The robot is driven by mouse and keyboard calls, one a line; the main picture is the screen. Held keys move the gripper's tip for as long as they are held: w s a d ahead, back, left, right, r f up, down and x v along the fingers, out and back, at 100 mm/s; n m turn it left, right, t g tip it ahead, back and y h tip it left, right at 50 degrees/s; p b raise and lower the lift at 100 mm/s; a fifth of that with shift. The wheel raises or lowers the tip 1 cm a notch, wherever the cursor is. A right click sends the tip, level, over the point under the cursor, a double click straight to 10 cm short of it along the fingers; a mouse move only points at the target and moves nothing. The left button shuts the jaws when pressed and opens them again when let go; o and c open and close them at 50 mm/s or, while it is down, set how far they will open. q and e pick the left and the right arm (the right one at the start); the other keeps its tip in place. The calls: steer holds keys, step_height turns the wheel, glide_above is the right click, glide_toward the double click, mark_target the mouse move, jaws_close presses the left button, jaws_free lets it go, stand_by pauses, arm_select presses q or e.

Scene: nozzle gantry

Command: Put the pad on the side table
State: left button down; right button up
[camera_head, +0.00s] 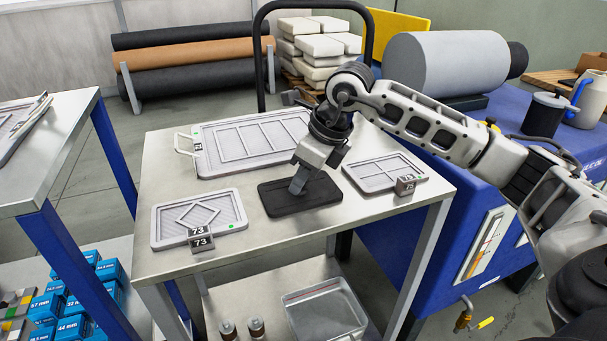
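The pad (315,199) is a flat black rectangle with rounded corners. It lies on the metal top of the side table (281,238), between several grey plates. My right gripper (298,187) points down from above, with its fingertips at the left middle of the pad, touching it or very near. The fingers show edge-on, so I cannot tell whether they are open or shut on part of the pad. My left gripper is not in view.
A large handled plate (216,165) lies behind the pad. A diamond-pattern plate (222,210) is at its left and a smaller plate (358,176) at its right. A blue machine (459,210) stands close on the right. A black hoop (260,60) rises behind the table.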

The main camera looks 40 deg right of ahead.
steer(key=shift+o, duration=0.5)
steer(key=shift+r, duration=0.15)
steer(key=shift+r, duration=0.25)
steer(key=v, duration=1.1)
steer(key=shift+s+r+p, duration=0.2)
steer(key=shift+r+p, duration=0.05)
steer(key=shift+p, duration=0.15)
steer(key=shift+d, duration=0.1)
